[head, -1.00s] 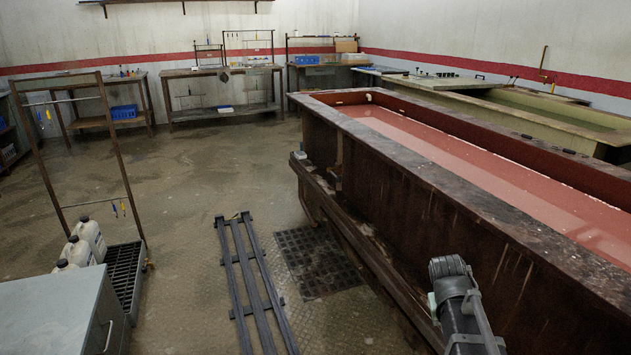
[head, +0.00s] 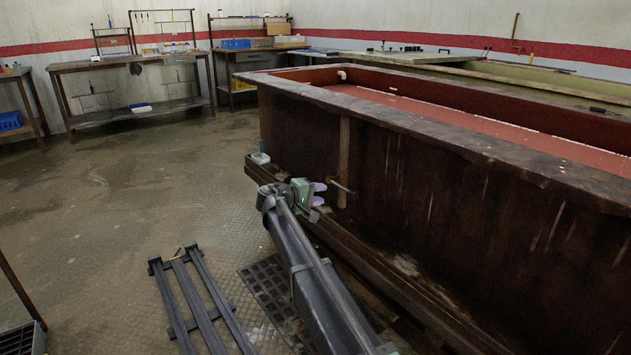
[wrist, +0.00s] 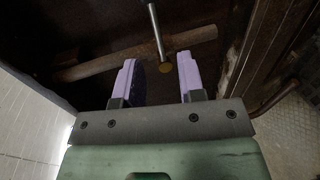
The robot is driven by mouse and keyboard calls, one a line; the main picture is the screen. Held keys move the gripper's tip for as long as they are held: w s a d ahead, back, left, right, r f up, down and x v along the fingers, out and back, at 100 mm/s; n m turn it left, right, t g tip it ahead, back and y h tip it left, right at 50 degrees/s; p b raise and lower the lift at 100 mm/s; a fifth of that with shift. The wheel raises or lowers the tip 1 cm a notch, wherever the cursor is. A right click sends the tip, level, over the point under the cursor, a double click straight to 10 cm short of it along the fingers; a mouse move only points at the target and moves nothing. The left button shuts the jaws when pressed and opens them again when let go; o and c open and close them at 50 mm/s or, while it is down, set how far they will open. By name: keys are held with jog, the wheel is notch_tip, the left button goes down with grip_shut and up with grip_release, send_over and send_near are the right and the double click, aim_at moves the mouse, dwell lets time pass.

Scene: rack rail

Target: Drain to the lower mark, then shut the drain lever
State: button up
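The long rusty brown tank (head: 450,165) stands at the right in the head view, with reddish liquid (head: 470,118) inside below its rim. I cannot make out a level mark. A thin lever (head: 344,188) sticks out low on the tank's near side, beside a vertical rib. In the wrist view the lever (wrist: 156,30) is a metal rod with a brass-coloured round end, beside a rusty pipe (wrist: 135,53). My gripper (head: 320,193) is close to the lever. Its purple fingers are apart and empty in the wrist view (wrist: 160,78), with the rod's end between or just beyond their tips.
A rusty ledge (head: 400,290) runs along the tank's foot below my arm. A dark slatted rack (head: 198,305) and a floor grate (head: 265,285) lie at the lower left. Workbenches (head: 135,62) line the back wall.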

aim_at(345, 190)
jog(key=x, duration=0.3)
jog(key=b+x, duration=0.1)
jog(key=x, duration=0.3)
jog(key=b+x, duration=0.1)
jog(key=x, duration=0.3)
jog(key=shift+s+d+r, duration=0.25)
jog(key=shift+s+r, duration=0.05)
grip_shut()
